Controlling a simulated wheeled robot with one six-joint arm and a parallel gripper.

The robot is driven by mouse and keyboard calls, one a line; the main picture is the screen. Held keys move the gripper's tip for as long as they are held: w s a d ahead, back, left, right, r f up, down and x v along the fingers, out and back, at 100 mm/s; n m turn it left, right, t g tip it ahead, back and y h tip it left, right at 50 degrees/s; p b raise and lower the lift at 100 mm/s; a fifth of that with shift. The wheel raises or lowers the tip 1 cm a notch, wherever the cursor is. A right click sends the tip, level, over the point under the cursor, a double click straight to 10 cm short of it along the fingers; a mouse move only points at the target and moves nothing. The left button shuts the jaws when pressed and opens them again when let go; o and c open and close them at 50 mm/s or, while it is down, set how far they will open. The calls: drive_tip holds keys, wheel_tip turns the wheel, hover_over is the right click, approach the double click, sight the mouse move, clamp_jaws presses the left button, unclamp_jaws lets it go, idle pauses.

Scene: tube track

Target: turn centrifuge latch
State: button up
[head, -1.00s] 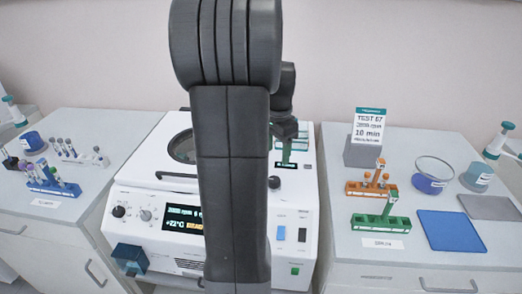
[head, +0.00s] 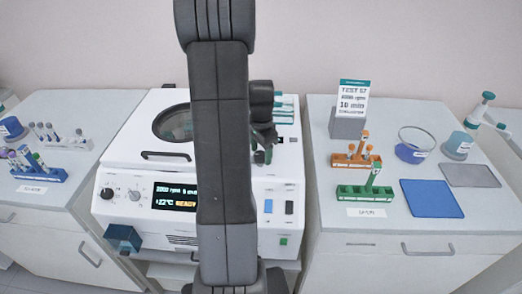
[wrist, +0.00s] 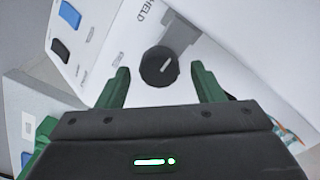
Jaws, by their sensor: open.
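The centrifuge (head: 128,152) is a white box with a round window in its lid and a lit front panel. Its latch is a round black knob (wrist: 157,70) with a short white mark, on the white top in the wrist view. A grey bar runs from the knob toward the upper right, and letters reading "HELD" are printed beside it. My gripper (wrist: 161,66) is open, with one green finger on each side of the knob and gaps between. In the head view my gripper (head: 262,156) is over the right part of the centrifuge top, and the knob is hidden or unclear there.
A bench on the right holds an orange rack (head: 356,160), a green rack (head: 365,192), a blue mat (head: 432,198) and a sign (head: 353,97). The left bench has a blue rack (head: 40,173). My arm hides the middle of the centrifuge.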

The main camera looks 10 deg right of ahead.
drive_tip(key=shift+f, duration=0.25)
drive_tip(key=c, duration=1)
